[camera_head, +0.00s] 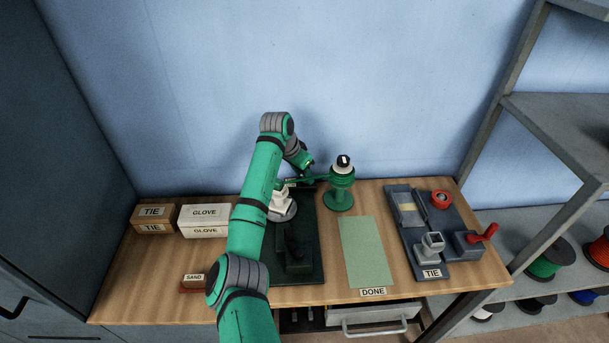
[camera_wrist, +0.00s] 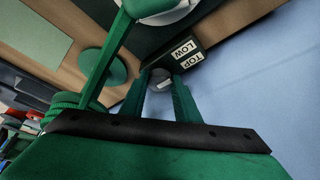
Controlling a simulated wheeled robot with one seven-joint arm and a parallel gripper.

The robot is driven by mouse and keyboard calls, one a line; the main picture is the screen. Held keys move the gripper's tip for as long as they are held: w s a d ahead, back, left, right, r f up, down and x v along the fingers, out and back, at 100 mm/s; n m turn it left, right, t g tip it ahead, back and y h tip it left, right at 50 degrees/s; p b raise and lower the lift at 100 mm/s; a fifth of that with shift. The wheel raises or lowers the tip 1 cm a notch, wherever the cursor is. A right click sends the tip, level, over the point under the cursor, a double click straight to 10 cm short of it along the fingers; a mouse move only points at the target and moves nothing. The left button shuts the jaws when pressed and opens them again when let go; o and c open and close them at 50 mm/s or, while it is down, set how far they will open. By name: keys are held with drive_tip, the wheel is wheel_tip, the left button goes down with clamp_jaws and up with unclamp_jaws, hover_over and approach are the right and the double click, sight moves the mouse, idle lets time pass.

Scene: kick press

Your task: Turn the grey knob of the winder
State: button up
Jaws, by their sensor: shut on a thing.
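My gripper (camera_wrist: 162,92) has its two green fingers shut on a small grey knob (camera_wrist: 160,77) in the wrist view. The knob sits beside a dark block (camera_wrist: 187,57) marked TOP and LOW. In the head view my gripper (camera_head: 307,176) is behind my forearm at the back of the table, and the knob is hidden there. The green stand (camera_head: 340,192) with a white and black top is just right of it.
A pale green DONE mat (camera_head: 366,252) lies right of the plate. A dark tray (camera_head: 430,212) with tools and a red-handled piece is at the right. A drawer (camera_head: 374,321) is open in front.

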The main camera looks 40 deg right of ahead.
drive_tip(key=shift+w+m+g, duration=0.15)
drive_tip(key=shift+m+g, duration=0.45)
drive_tip(key=shift+m, duration=1)
drive_tip(key=o, duration=1)
drive_tip(key=shift+o, duration=0.2)
drive_tip(key=v, duration=1)
drive_tip(key=shift+r, duration=0.4)
drive_tip(key=shift+w+a, duration=0.1)
drive_tip(key=shift+w, duration=0.05)
